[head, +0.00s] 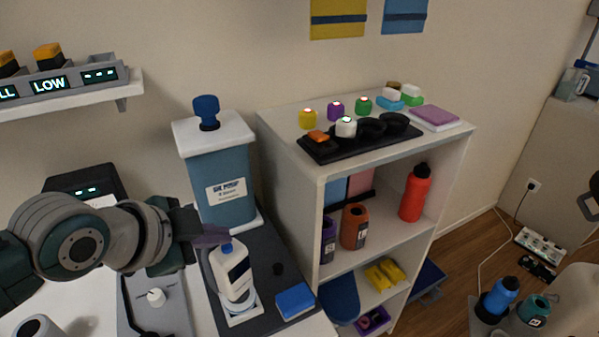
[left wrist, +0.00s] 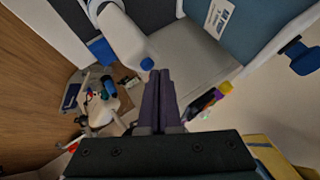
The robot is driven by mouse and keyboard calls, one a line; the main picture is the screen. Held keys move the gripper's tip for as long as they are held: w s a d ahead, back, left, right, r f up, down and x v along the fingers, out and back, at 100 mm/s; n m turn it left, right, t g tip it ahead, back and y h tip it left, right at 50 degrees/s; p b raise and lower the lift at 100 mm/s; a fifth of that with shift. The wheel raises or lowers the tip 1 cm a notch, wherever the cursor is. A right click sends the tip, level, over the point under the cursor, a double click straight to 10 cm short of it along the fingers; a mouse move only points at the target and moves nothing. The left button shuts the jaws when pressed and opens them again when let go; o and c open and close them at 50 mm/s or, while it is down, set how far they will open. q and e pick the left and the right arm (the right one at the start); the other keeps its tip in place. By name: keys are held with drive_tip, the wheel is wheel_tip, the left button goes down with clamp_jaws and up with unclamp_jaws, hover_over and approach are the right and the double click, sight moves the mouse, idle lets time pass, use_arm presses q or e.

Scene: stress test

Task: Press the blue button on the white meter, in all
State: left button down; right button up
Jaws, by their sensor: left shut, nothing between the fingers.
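The white meter (head: 234,274) looks like an upright bottle-shaped body with a dark label, standing on a white base at the front of the dark mat. Its blue button (head: 226,247) is on top and also shows in the left wrist view (left wrist: 147,64). My left gripper (head: 224,235) has shut, purple fingers and is empty. Its fingertips are close to the button, just above it in the head view; in the left wrist view they (left wrist: 158,74) lie right beside it. I cannot tell whether they touch. My right gripper is not in view.
A blue dispenser with a white lid and blue knob (head: 207,112) stands behind the meter. A blue sponge-like block (head: 294,301) lies to its right. A grey device with a white knob (head: 156,297) is to its left. A white shelf unit (head: 290,170) stands further right.

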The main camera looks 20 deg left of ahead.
use_arm(q)
drive_tip(key=shift+f+b, duration=0.3)
drive_tip(key=shift+f, duration=0.1)
idle(0.6)
drive_tip(key=shift+r+p, duration=0.9)
drive_tip(key=shift+p, duration=0.2)
wheel_tip(320, 180, up, 5)
drive_tip(key=p, duration=0.5)
idle(0.3)
